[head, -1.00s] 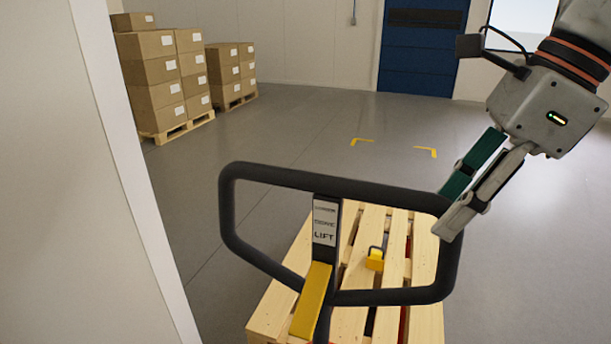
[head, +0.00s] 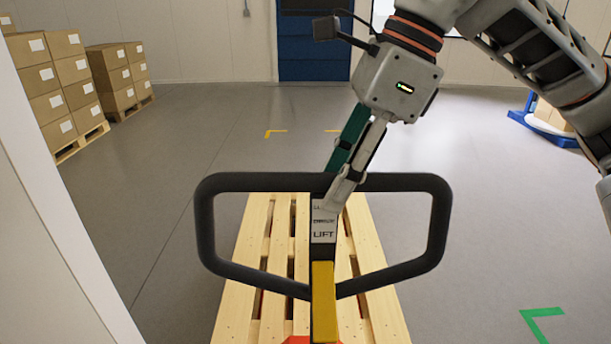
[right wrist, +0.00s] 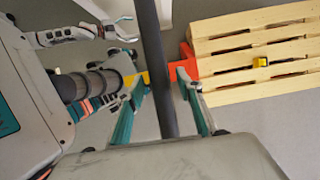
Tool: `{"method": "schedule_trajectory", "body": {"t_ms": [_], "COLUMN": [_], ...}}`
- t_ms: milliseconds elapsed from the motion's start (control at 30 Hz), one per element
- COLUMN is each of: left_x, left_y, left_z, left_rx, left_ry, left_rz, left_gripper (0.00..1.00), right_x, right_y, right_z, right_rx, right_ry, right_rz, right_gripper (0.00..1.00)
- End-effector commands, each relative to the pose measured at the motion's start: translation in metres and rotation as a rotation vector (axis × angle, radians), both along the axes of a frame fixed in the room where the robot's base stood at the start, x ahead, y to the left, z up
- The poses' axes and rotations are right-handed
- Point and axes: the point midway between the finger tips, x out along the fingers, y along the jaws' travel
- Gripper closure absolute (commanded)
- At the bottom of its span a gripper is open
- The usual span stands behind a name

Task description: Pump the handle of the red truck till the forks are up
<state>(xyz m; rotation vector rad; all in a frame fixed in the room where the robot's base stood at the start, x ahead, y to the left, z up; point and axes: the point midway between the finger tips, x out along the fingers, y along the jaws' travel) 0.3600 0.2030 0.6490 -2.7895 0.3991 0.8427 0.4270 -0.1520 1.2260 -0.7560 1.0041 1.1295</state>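The truck's black loop handle (head: 425,184) stands upright in the head view, with a label reading LIFT (head: 323,222) and a yellow strip (head: 323,295) on its stem. A bit of the red truck (head: 297,340) shows at the bottom edge; its red body also shows in the right wrist view (right wrist: 186,66). My right gripper (head: 337,192) is at the middle of the handle's top bar. In the right wrist view, its fingers (right wrist: 162,82) are apart on either side of the black bar (right wrist: 152,45), with gaps. My left gripper (right wrist: 128,29) appears open and empty. The forks are hidden.
Stacked cartons (head: 68,68) stand at the far left. A white wall edge (head: 45,240) is close on the left. The floor behind the pallet is clear.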

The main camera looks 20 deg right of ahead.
Motion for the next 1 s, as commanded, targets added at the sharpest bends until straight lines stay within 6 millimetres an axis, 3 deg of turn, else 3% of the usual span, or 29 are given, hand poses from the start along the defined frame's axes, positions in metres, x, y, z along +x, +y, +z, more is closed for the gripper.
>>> {"method": "schedule_trajectory", "body": {"t_ms": [267, 700, 1000], "left_x": [0.000, 0.000, -0.001], "left_y": [0.000, -0.001, -0.001], "left_z": [-0.001, -0.002, -0.002], "left_rx": [0.000, -0.001, -0.001], "left_ry": [0.000, 0.000, 0.000], "left_rz": [0.000, 0.000, 0.000], "left_gripper": [0.21, 0.21, 0.21], "right_x": [0.001, 0.007, 0.008], "right_y": [0.003, 0.025, 0.029], "right_z": [-0.009, -0.063, -0.073], "right_rx": [-0.001, -0.001, 0.000], "right_ry": [0.002, 0.003, 0.001], "right_rz": [0.001, 0.001, 0.000], "right_gripper": [0.64, 0.64, 0.64]}}
